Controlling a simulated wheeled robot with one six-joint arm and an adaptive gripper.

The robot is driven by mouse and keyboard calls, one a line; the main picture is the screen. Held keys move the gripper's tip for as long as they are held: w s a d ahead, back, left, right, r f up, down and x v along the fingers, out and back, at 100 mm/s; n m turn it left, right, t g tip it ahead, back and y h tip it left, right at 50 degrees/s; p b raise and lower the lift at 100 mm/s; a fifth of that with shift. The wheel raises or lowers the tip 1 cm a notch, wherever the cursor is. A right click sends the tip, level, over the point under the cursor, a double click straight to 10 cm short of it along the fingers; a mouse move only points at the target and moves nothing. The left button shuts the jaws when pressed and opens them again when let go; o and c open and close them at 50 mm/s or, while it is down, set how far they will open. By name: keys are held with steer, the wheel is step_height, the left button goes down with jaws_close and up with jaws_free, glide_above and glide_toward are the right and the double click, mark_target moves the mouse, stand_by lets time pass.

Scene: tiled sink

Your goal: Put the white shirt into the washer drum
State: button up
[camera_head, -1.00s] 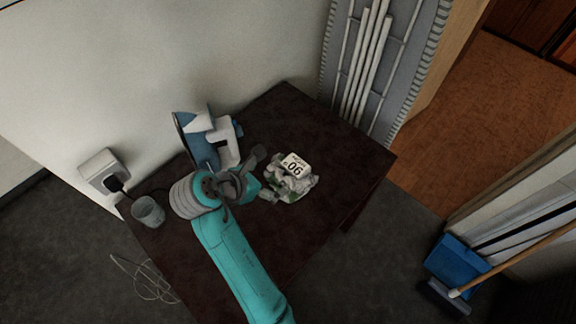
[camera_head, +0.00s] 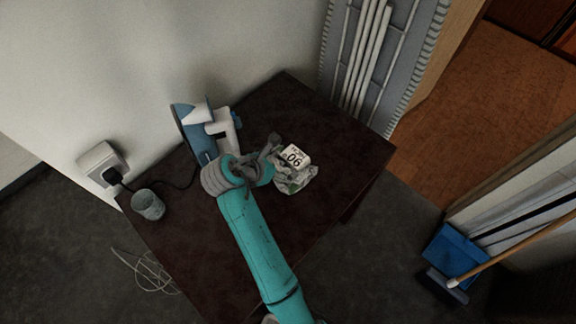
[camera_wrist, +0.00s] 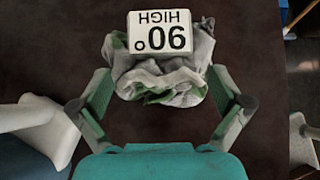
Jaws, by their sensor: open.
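A crumpled white-grey cloth with green patches, apparently the shirt (camera_head: 299,181), lies on the dark table. A white block or tag marked "90° HIGH" (camera_head: 295,156) sits on its far part. The cloth also shows in the wrist view (camera_wrist: 165,83), with the tag (camera_wrist: 160,35) at its far end. My gripper (camera_head: 270,152) is just left of the cloth in the head view. In the wrist view my gripper (camera_wrist: 163,92) is open, its fingers spread to either side of the cloth's near part. No washer drum is in view.
A blue-and-white iron (camera_head: 205,130) stands left of the cloth by the wall. A cup (camera_head: 148,204) is at the table's left edge near a plugged wall socket (camera_head: 102,163). The table (camera_head: 345,135) is bare to the right. A blue dustpan (camera_head: 455,252) is at lower right.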

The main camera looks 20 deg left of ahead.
steer(key=shift+w+d+f, duration=0.1)
steer(key=shift+w+f, duration=0.2)
steer(key=shift+f, duration=0.05)
steer(key=c, duration=1.5)
steer(key=shift+c, duration=0.4)
steer(key=shift+r, duration=0.1)
